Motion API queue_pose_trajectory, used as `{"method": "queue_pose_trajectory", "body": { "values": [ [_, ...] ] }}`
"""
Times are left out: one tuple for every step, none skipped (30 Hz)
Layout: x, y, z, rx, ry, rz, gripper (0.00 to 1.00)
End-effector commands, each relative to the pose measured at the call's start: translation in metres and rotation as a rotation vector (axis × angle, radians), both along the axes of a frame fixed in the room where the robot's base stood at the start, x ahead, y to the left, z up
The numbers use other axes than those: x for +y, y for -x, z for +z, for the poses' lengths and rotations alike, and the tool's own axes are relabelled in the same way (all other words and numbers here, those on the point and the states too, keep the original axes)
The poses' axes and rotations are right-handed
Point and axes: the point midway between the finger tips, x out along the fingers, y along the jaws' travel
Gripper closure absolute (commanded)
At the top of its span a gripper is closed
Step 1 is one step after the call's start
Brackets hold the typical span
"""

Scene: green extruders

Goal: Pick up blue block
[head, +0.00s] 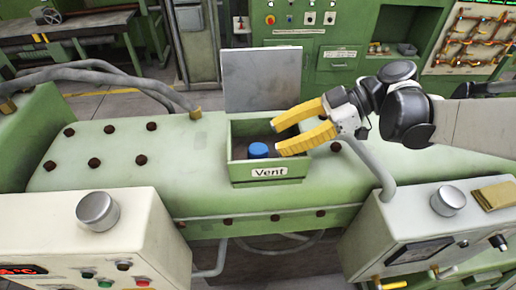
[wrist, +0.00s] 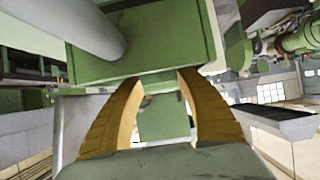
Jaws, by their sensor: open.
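The blue block (head: 258,150) sits inside the green open-topped box labelled "Vent" (head: 239,172), near its front wall. It looks small and rounded, and its lower part is hidden by the front wall. My gripper (head: 277,138) has two yellow fingers, apart and empty. It comes in from the right, over the right side of the box, with its tips just right of the block. I cannot tell its exact height above the block. In the wrist view, my gripper (wrist: 160,80) shows spread fingers with green surfaces beyond; the blue block is not visible there.
A grey raised lid or plate (head: 262,80) stands behind the box. White consoles with round knobs stand at front left (head: 120,222) and front right (head: 425,225). Thick grey hoses (head: 115,82) lie at left. The green machine top (head: 190,150) left of the box is mostly clear.

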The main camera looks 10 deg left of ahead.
Motion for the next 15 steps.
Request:
{"method": "queue_pose_trajectory", "body": {
  "values": [
    [0.005,0.001,-0.003,-0.001,0.000,0.000,0.56],
    [0.007,0.001,-0.004,0.000,0.000,0.000,0.56],
    [0.008,0.002,-0.005,0.000,0.000,0.000,0.56],
    [0.010,0.002,-0.006,0.000,0.000,0.000,0.56],
    [0.012,0.003,-0.008,-0.001,0.000,0.000,0.56],
    [0.016,0.004,-0.011,0.000,0.000,0.001,0.56],
    [0.019,0.005,-0.013,0.000,0.000,0.001,0.56],
    [0.023,0.006,-0.016,-0.001,0.000,0.000,0.56],
    [0.028,0.008,-0.021,0.000,0.000,0.002,0.56],
    [0.032,0.009,-0.024,0.000,0.000,0.002,0.56],
    [0.035,0.010,-0.027,0.000,0.000,0.001,0.56],
    [0.040,0.011,-0.029,0.000,0.000,0.001,0.56],
    [0.043,0.012,-0.031,-0.001,0.000,0.002,0.56],
    [0.046,0.013,-0.033,-0.001,0.000,0.002,0.56],
    [0.048,0.013,-0.034,-0.001,0.000,0.000,0.56]
  ]
}}
